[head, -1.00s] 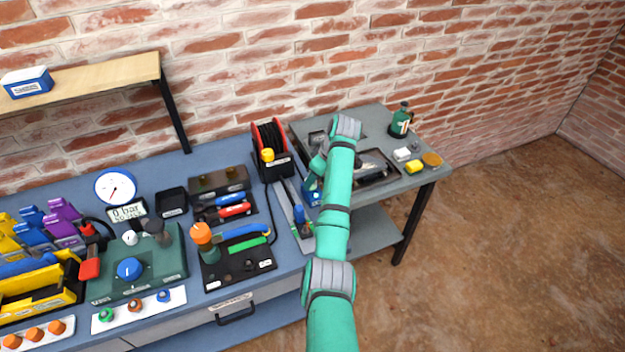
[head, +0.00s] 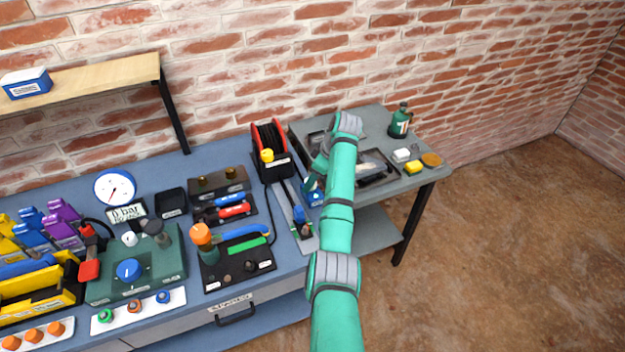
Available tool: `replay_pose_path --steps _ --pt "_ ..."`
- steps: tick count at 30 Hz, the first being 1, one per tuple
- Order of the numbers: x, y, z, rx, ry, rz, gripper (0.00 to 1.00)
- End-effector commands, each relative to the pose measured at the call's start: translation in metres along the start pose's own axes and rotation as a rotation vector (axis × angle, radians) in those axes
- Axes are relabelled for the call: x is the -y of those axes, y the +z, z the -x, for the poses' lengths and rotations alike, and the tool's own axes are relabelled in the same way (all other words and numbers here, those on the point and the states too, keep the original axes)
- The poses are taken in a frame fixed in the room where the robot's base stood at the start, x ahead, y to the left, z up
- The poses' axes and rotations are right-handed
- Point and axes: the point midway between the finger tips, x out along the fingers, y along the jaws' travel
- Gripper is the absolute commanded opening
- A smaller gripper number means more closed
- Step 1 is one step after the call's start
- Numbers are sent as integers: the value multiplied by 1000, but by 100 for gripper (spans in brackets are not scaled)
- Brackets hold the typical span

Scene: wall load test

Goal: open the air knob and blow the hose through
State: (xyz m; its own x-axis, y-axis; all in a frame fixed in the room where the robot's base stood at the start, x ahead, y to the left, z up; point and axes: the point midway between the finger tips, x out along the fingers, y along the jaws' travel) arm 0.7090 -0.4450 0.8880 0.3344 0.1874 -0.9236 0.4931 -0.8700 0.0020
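A green panel (head: 165,278) on the blue bench carries a blue round knob (head: 129,270) and a white knob (head: 129,239); I cannot tell which is the air knob. A round white gauge (head: 115,187) stands behind it, above a small display (head: 126,213) that seems to read 0 bar. A red and black reel (head: 270,140) with dark hose and a yellow part stands at the bench's back right. My arm reaches over the gap between bench and grey table.
A black fixture (head: 262,275) with an orange-topped post stands on the bench. A wooden shelf (head: 100,75) overhangs the left. The floor at right is clear.

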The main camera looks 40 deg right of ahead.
Motion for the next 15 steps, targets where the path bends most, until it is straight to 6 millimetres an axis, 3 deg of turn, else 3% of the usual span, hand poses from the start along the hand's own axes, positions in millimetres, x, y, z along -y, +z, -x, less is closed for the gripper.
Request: replay_pose_path --steps 8,15 --pt "0 0 1 1 -1 -1 51" --pt "-4 6 30 0 5 -9 51"
